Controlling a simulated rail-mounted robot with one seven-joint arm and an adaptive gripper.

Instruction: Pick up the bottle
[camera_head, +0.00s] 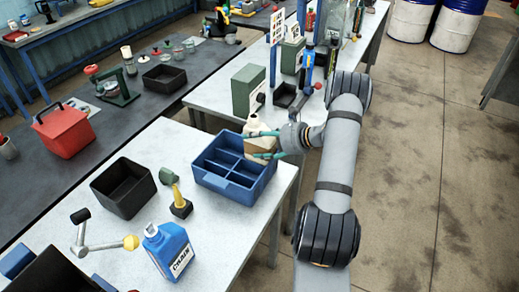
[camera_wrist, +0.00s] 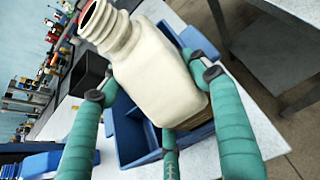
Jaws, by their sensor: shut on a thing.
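A cream-coloured bottle (camera_wrist: 152,75) with a threaded, uncapped neck fills the middle of the wrist view. My gripper (camera_wrist: 160,98) is shut on it, with teal fingers at both sides and one below. In the head view the bottle (camera_head: 258,136) is held by my gripper (camera_head: 264,145) at the back right corner of the blue divided crate (camera_head: 244,182). The bottle looks roughly upright in the head view. Its lower part is tan. I cannot tell whether its base is clear of the crate.
A black bin (camera_head: 124,188), a yellow-handled tool on a black base (camera_head: 180,201) and a blue labelled container (camera_head: 168,250) stand on the same table. A green box (camera_head: 248,90) stands behind the bottle. Bare tabletop (camera_head: 226,218) lies in front of the crate.

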